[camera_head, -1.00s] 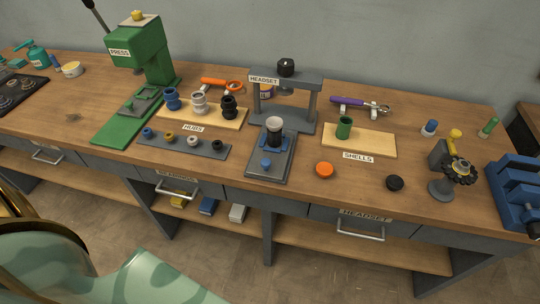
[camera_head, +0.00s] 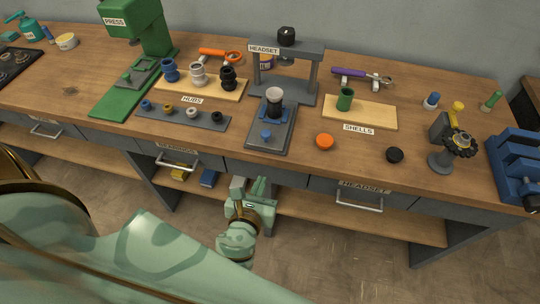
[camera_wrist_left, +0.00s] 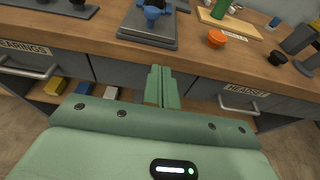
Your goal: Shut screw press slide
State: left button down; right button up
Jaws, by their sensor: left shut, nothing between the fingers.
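The grey screw press (camera_head: 315,75), labelled HEADSET, stands at the middle back of the bench with a black knob on top. Its grey slide (camera_head: 284,140) sticks out in front of the frame towards the bench's front edge. On the slide, a black cup with a pale rim (camera_head: 274,100) sits in a blue holder, and a blue knob (camera_head: 266,134) stands near the front end. The slide's front end also shows in the left wrist view (camera_wrist_left: 148,35). My left gripper (camera_head: 258,184) is shut and empty, in front of and below the bench edge, apart from the slide.
The shells board (camera_head: 375,113) is at right. Drawer handles (camera_head: 359,203) jut out below the bench edge.

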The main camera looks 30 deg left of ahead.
pick_arm(q)
send_near(277, 132)
jog(key=shift+s+d+f, duration=0.1)
jog(key=shift+s+f, duration=0.2)
jog(key=shift+f, duration=0.2)
jog(key=shift+s+d+f, duration=0.1)
jog(key=shift+s+f, duration=0.2)
jog(key=shift+f, duration=0.25)
jog(key=shift+w+a, duration=0.15)
jog(key=shift+w, duration=0.35)
jog(key=w, duration=0.2)
jog(key=w+a, duration=0.1)
jog(key=w, duration=0.2)
jog(key=w+a, duration=0.1)
jog(key=w, duration=0.1)
jog(key=shift+w, duration=0.4)
jog(key=shift+s+f, duration=0.1)
jog(key=shift+s, duration=0.05)
